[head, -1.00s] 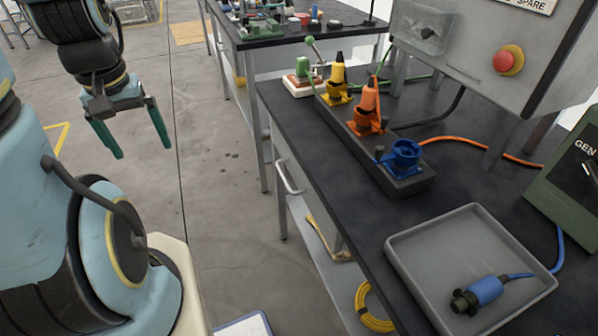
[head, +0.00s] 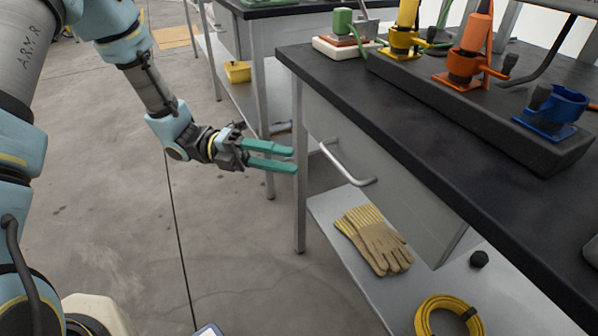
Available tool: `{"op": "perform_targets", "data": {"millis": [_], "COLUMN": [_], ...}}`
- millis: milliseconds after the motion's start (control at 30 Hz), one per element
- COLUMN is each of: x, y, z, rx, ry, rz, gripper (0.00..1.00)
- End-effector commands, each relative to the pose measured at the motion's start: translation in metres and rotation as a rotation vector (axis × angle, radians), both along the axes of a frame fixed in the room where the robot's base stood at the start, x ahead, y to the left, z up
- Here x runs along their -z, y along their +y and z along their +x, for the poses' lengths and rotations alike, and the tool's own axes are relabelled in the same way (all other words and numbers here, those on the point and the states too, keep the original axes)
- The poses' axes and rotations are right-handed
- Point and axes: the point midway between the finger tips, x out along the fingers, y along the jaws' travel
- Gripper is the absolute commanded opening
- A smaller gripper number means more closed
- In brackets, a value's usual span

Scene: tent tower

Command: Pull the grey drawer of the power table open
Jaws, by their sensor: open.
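The grey drawer (head: 390,192) is set under the black top of the power table (head: 420,130). Its front looks flush with the table, so it appears shut. A silver bar handle (head: 347,168) runs along the drawer front. My gripper (head: 296,159) has green fingers and is open and empty. It points right, toward the drawer front, a little left of the handle's far end in the picture. A gap shows between the fingertips and the handle, and nothing is between the fingers.
The lower shelf (head: 335,225) holds work gloves (head: 375,241), a yellow cable coil (head: 447,318) and a small black object (head: 479,259). A table leg (head: 299,170) stands near my fingertips. On top are yellow, orange and blue sockets (head: 556,112). Floor left of the table is clear.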

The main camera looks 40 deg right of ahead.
Motion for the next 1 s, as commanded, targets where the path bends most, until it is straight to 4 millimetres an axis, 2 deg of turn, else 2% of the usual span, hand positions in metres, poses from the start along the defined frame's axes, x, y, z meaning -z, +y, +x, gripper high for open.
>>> {"op": "perform_targets", "data": {"millis": [33,267,500,700,1000], "x": [0.005,0.000,-0.006,-0.009,-0.012], "y": [-0.005,-0.018,-0.037,-0.051,-0.057], "z": [-0.002,-0.018,-0.058,-0.085,-0.098], "rx": [-0.001,-0.005,-0.003,-0.005,-0.007], "ry": [0.040,0.078,0.076,0.075,0.074], "rz": [0.014,0.030,0.030,0.030,0.029], "gripper": [0.45,0.45,0.45,0.45,0.45]}}
